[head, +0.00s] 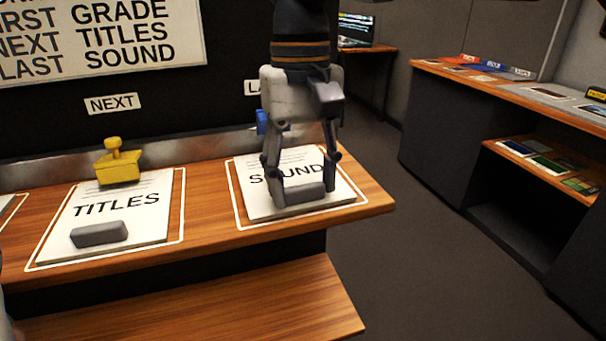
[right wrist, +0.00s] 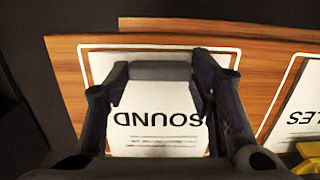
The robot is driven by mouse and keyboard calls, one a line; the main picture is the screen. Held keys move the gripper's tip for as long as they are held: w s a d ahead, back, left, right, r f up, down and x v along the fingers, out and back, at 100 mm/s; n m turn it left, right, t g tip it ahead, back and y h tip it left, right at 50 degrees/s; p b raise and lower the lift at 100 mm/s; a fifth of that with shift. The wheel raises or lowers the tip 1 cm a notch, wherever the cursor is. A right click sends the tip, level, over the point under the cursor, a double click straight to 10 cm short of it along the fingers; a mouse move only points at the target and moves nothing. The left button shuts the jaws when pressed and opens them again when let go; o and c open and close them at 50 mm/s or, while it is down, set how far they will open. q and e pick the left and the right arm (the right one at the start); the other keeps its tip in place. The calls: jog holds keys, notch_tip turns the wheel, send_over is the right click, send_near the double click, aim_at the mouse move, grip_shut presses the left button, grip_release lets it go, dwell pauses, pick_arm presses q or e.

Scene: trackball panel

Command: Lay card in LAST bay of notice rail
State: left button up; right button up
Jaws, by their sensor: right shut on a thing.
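The SOUND card (head: 256,200) is white with a grey grip block (head: 304,194) near its front edge. My right gripper (head: 302,188) is shut on the grip block, fingers pointing down. In the right wrist view the block (right wrist: 160,70) sits between the fingertips and the card (right wrist: 150,135) is within the outline. I cannot tell whether the card touches the surface. My left gripper is not in view.
The TITLES card (head: 145,205) lies in the bay under the NEXT label (head: 113,103), with a yellow clamp-like piece (head: 118,165) behind it. A blue piece (head: 262,122) is partly hidden by my gripper. A sign (head: 95,40) hangs behind. A shelved counter (head: 480,110) stands right, across open floor.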

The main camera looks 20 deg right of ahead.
jog(key=shift+f, duration=0.1)
jog(key=o, duration=1.2)
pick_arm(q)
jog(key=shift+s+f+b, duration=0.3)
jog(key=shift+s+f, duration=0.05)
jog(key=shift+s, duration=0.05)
pick_arm(e)
jog(key=r, duration=1.2)
jog(key=shift+w+r, duration=0.1)
jog(key=shift+w, duration=0.3)
